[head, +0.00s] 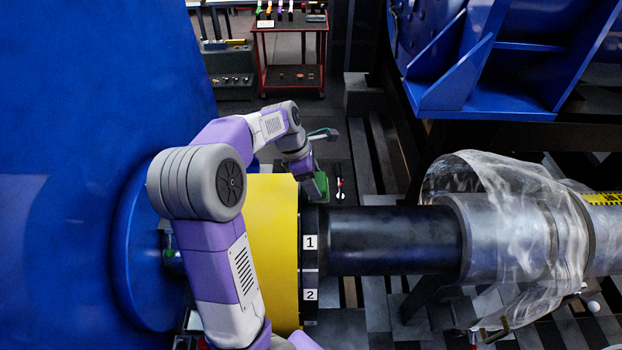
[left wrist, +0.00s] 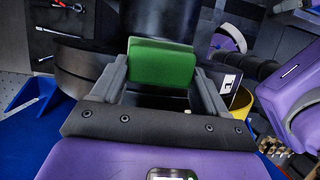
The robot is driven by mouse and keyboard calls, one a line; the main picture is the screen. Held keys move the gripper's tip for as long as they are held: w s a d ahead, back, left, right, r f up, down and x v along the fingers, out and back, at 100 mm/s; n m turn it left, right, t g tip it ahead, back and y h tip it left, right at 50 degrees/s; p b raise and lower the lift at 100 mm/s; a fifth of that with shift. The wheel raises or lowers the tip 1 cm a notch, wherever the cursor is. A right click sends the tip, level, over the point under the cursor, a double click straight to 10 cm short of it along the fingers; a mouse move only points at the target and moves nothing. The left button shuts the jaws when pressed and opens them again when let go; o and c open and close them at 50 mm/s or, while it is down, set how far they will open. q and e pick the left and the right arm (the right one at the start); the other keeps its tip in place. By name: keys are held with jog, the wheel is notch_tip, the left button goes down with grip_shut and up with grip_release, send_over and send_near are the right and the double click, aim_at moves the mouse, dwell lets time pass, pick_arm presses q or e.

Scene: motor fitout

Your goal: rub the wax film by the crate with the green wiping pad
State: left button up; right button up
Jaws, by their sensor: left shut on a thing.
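My left gripper (head: 312,182) is beyond the yellow ring, low beside the dark shaft. In the left wrist view its two grey fingers (left wrist: 160,88) are shut on the green wiping pad (left wrist: 162,62), which stands upright between them. The pad shows small as a green patch in the head view (head: 317,187). Whether it touches anything cannot be told. I cannot make out the wax film or the crate in either view. My right gripper is not in view.
A yellow ring (head: 271,232) and a dark shaft (head: 390,240) cross the middle. Clear plastic sheeting (head: 505,200) drapes the grey shaft at right. A blue housing (head: 85,90) fills the left. A red cart (head: 290,77) stands at the back.

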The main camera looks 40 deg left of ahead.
pick_arm(q)
jog(key=shift+r, duration=0.15)
jog(key=shift+r, duration=2.95)
jog(key=shift+w, duration=0.1)
jog(key=shift+r, duration=1.5)
